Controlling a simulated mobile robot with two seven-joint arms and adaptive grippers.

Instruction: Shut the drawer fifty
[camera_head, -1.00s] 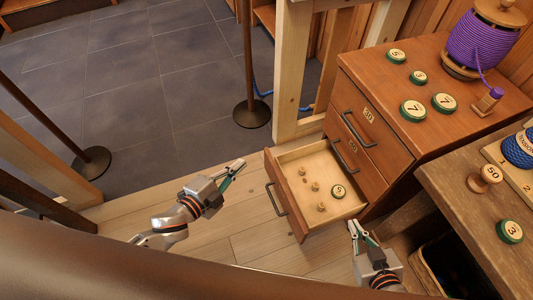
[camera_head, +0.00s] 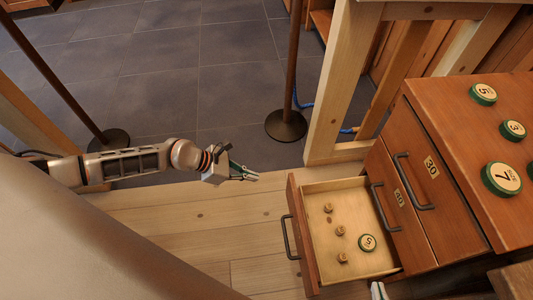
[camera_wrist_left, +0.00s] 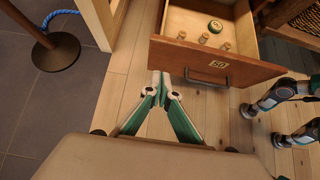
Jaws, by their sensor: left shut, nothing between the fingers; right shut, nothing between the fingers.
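Drawer fifty stands pulled open at the bottom of the wooden cabinet, its bare floor (camera_head: 365,205) showing. In the left wrist view its front (camera_wrist_left: 215,62) carries a "50" label and a dark bar handle (camera_wrist_left: 207,80). Several small wooden pegs and a green-rimmed disc (camera_head: 367,242) lie inside it. My left gripper (camera_head: 254,175) is shut and empty, to the left of the drawer front and apart from it. In the left wrist view its fingertips (camera_wrist_left: 160,77) point toward the left part of the front. My right gripper (camera_head: 378,289) shows only its tips, below the drawer.
The cabinet (camera_head: 450,190) has closed drawers above, one marked 30, and discs on top. A pale wooden post (camera_head: 340,85) stands beside it. A dark pole on a round base (camera_head: 286,125) stands behind my left gripper. Plank floor (camera_head: 200,235) before the drawer is clear.

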